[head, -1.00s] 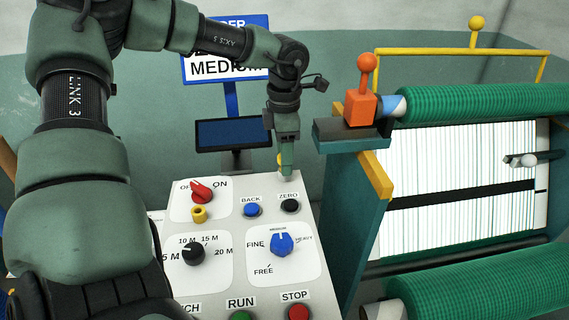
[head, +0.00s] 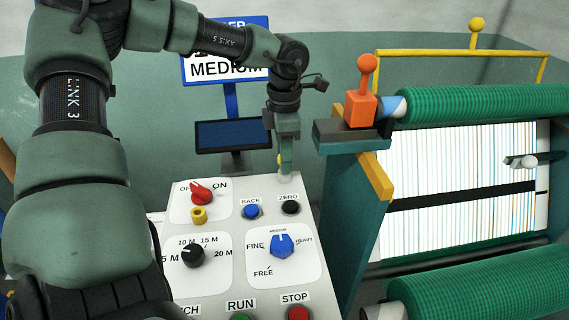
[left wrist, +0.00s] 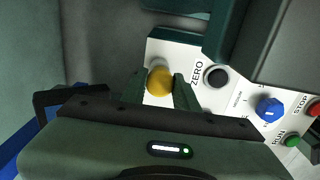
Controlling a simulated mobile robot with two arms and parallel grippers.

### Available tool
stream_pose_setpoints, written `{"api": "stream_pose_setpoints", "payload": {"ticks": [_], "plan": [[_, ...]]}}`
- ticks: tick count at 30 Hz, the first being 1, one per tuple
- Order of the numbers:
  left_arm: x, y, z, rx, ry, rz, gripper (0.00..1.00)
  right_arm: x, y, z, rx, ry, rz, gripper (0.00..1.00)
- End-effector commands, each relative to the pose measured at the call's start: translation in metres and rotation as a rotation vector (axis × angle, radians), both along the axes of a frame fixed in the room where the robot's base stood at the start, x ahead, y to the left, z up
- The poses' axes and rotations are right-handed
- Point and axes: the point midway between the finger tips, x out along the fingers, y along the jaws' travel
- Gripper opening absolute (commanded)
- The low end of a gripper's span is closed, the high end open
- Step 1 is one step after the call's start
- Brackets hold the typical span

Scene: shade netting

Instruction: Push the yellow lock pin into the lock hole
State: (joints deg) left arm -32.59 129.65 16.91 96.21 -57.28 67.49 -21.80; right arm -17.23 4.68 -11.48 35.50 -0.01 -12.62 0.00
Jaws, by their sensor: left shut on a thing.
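The yellow lock pin (left wrist: 159,81) shows as a round yellow head between the two fingers of my left gripper (left wrist: 160,92) in the left wrist view. The fingers are shut on it at the far edge of the white control panel. The lock hole cannot be made out. My right gripper is not in view.
The white panel (head: 225,262) carries a red switch (head: 201,192), a yellow ring (head: 199,215), several knobs and buttons. A dark screen (head: 233,134) stands behind. To the right is the loom frame with an orange lever (head: 361,105) and green netting rolls (head: 480,103).

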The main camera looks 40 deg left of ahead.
Motion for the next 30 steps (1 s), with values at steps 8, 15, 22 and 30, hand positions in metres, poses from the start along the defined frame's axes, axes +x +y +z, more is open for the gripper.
{"api": "stream_pose_setpoints", "payload": {"ticks": [8,15,22,30], "plan": [[0.0,0.0,0.007,0.0,-0.001,0.0,0.0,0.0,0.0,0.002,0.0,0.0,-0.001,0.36],[0.0,0.0,0.011,-0.001,-0.001,0.0,0.0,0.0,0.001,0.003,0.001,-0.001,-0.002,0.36],[0.0,0.0,0.014,0.0,-0.001,0.0,0.0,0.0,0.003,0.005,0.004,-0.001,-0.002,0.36],[0.0,0.0,0.028,0.001,-0.001,0.0,0.0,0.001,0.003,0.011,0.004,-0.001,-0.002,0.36]]}}
